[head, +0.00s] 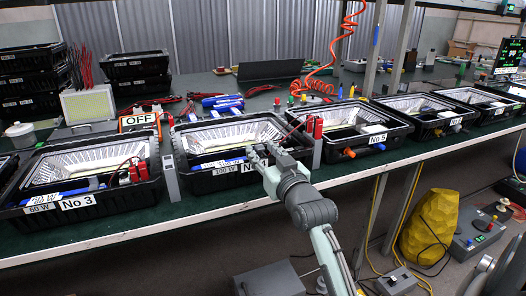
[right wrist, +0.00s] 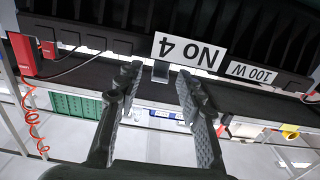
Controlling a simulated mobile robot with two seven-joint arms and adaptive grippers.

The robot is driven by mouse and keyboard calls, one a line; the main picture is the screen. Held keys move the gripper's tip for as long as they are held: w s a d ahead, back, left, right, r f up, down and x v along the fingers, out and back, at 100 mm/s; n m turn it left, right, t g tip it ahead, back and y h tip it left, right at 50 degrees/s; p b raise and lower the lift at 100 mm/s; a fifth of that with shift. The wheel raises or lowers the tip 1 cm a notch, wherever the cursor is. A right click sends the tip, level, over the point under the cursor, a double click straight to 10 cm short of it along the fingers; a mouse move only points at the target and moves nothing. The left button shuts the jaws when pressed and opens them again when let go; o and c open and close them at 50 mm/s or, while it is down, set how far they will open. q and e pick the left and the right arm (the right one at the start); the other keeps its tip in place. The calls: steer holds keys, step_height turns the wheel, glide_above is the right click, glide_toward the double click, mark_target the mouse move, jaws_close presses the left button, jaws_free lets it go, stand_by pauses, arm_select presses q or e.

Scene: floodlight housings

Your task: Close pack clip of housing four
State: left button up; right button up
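Housing four (head: 205,186) is a black open floodlight housing with a silvery reflector, in the middle of the bench in the head view. Its labels read 100 W and No 4, the latter partly covered by my gripper. In the right wrist view its black wall and No 4 label (right wrist: 190,52) appear upside down. A small grey clip (right wrist: 160,72) shows at the housing's edge by that label, between the fingertips in the picture. My right gripper (right wrist: 157,78) is open and empty; in the head view it is at the housing's front wall (head: 262,154). My left gripper is not in view.
Housing No 3 (head: 30,222) stands to the left and housing No 5 (head: 388,151) to the right, with more housings beyond. Red connectors (head: 314,128) and a grey post (head: 170,178) flank housing four. A coiled red hose (head: 318,86) hangs behind.

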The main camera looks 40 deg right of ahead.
steer(key=shift+c, duration=0.3)
steer(key=c, duration=0.5)
jaws_close()
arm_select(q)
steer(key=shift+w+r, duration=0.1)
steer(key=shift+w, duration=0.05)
